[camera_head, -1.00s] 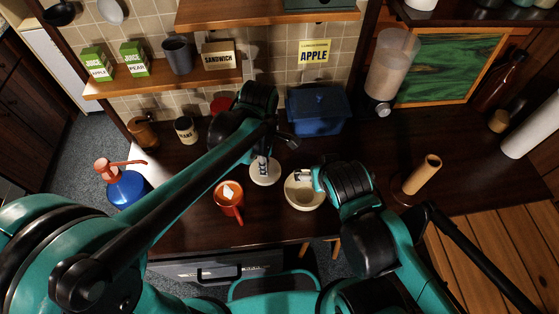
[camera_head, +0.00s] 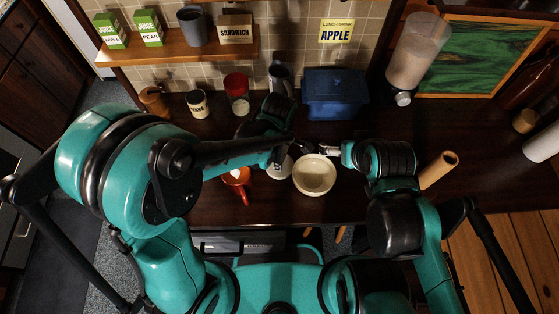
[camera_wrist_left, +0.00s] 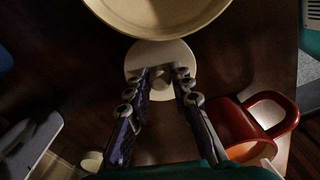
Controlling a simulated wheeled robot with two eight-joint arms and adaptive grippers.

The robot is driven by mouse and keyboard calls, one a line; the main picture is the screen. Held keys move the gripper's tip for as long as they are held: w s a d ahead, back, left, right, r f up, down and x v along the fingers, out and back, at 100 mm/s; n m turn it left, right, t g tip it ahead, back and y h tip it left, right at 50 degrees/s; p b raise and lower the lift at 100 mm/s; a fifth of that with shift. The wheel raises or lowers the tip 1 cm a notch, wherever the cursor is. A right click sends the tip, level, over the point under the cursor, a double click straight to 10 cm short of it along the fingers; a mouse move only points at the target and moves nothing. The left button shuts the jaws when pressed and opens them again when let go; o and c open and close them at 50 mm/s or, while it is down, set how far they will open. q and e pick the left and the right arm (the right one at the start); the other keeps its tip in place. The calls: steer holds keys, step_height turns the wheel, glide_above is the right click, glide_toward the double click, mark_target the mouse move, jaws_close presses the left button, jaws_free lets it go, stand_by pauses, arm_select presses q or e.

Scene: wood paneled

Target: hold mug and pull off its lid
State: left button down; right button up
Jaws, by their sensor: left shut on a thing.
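A pale round disc (camera_head: 280,167), which looks like a lid, is partly hidden by my left arm in the head view. In the left wrist view the fingers of my left gripper (camera_wrist_left: 164,80) reach over the pale disc (camera_wrist_left: 152,54) and are shut on its middle part. An orange-red mug (camera_head: 240,188) stands to its left, with something white in its mouth; its handle shows in the wrist view (camera_wrist_left: 275,100). A cream round vessel (camera_head: 315,180) stands open to the right of the disc. My right gripper (camera_head: 325,149) is by this vessel's far rim; its finger opening is unclear.
A blue bin (camera_head: 335,95), a red cup (camera_head: 237,88) and a labelled jar (camera_head: 197,104) stand at the back.

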arm_select(q)
steer(key=shift+f, duration=0.2)
steer(key=shift+f, duration=0.1)
steer(key=c, duration=1.3)
jaws_free()
steer(key=shift+c, duration=0.2)
